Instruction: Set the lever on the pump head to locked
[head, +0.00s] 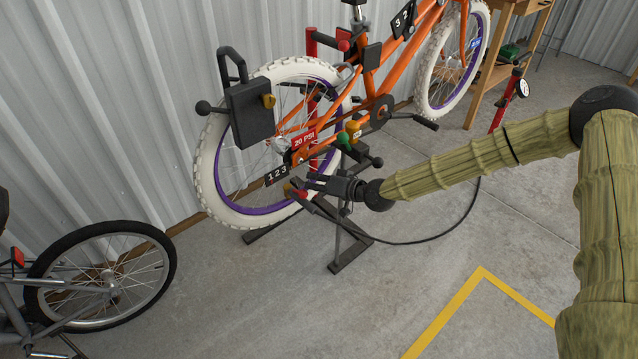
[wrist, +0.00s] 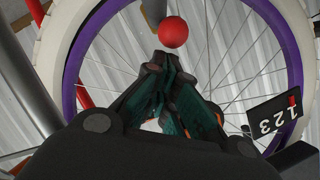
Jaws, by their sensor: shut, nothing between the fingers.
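My gripper (head: 313,183) is shut and empty, low in front of the rear wheel (head: 209,171) of the orange bike. In the wrist view its fingers (wrist: 168,62) come together in front of the spokes. A red ball-shaped knob (wrist: 173,32) shows just beyond the fingertips, apparently apart from them; it may be the lever's end. In the head view a small red piece (head: 301,193) sits beside the fingertips, with a yellow bit to its left. The pump head's body and the lever's position cannot be made out; the fingers cover much of that spot.
A black hose (head: 415,242) runs along the floor from the red floor pump (head: 497,113) to near my gripper. A dark stand (head: 346,262) is below it. A 123 plate (head: 278,174) hangs by the wheel. Open floor lies in front; another bike (head: 165,280) is at left.

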